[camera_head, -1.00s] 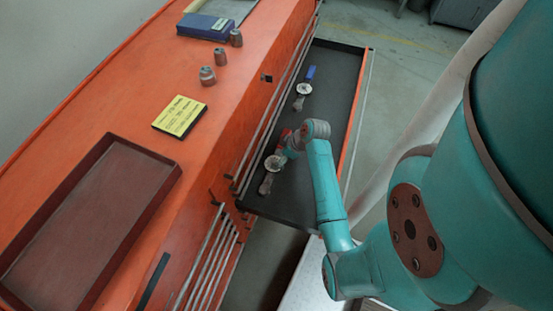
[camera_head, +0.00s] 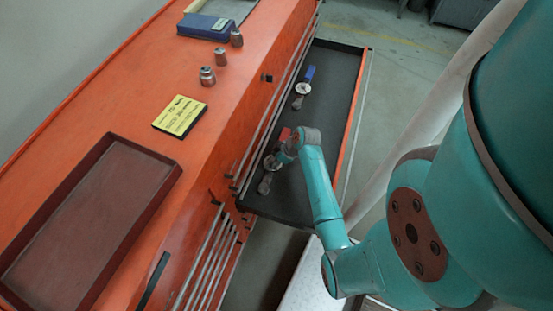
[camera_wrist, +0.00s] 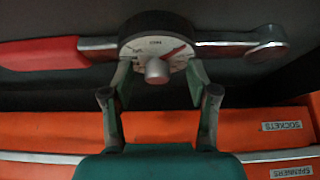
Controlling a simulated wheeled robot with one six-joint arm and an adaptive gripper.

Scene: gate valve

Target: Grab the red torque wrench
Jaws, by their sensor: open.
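The red torque wrench (camera_wrist: 45,53) lies in the open black drawer. In the wrist view its red handle points left, its round dial (camera_wrist: 157,47) is in the middle and its metal head (camera_wrist: 266,42) is at the right. My gripper (camera_wrist: 158,80) is open, with its fingers at the two sides of the dial; whether they touch it I cannot tell. In the head view the red handle (camera_head: 285,134) shows just above my gripper (camera_head: 280,158), which hides part of the dial.
A second wrench with a blue handle (camera_head: 309,74) lies farther back in the drawer (camera_head: 331,85). The orange cabinet (camera_head: 150,85) stands left, carrying a brown tray (camera_head: 85,215), a yellow label (camera_head: 181,116), several sockets and a blue box. Drawer fronts marked SOCKETS (camera_wrist: 283,126) lie close below my fingers.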

